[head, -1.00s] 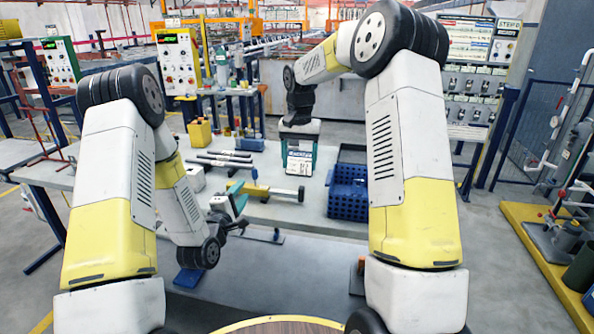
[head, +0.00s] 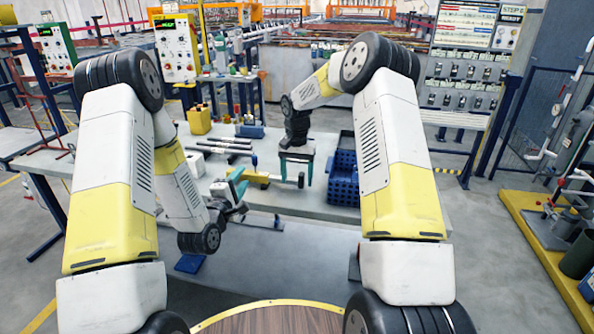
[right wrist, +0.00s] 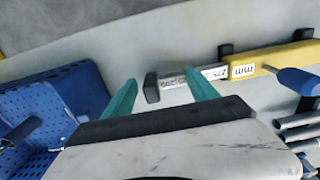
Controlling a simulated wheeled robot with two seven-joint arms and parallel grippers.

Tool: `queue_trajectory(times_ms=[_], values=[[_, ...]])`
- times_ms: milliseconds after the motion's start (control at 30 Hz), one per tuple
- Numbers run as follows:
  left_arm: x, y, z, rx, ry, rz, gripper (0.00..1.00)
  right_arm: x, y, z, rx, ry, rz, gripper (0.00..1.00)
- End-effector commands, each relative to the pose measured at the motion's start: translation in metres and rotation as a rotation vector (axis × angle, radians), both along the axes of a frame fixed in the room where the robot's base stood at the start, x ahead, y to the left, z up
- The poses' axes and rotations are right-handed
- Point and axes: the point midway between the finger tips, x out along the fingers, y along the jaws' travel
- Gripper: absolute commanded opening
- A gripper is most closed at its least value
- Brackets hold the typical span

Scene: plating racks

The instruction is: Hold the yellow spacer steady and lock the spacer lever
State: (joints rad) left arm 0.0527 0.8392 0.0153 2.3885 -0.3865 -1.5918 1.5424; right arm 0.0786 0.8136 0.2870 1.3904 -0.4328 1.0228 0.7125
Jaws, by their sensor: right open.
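The yellow spacer (head: 257,178) lies on the grey table, with a pale labelled bar and dark end block to its right. A blue lever (right wrist: 298,82) sticks out by the yellow part and is cut by the frame edge. My right gripper (head: 296,172) is open and empty above the spacer's bar end. My left gripper (head: 240,200) appears open, its teal fingers apart, just left of and in front of the spacer; contact cannot be told.
A blue perforated crate (head: 343,180) stands right of my right gripper. Dark and silver tubes (head: 226,146) lie behind the spacer. The table front (head: 280,206) is clear.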

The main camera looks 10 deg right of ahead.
Motion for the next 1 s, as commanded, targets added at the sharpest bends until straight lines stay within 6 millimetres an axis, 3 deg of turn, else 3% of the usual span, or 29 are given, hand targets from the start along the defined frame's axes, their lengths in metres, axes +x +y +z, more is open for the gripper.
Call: queue_trajectory(times_ms=[267, 600, 1000], values=[[0.0, 0.0, 0.0, 0.0, 0.0, 0.0, 0.36, -0.0001, -0.0001, -0.0012, 0.0, 0.0, 0.0, 0.65], [0.0, 0.0, 0.0, 0.0, 0.0, 0.0, 0.36, 0.0, -0.0001, -0.0009, 0.0, 0.0, 0.0, 0.0], [0.0, 0.0, 0.0, 0.0, 0.0, 0.0, 0.36, 0.0001, -0.0001, -0.0007, 0.0, 0.0, 0.0, 0.0]])
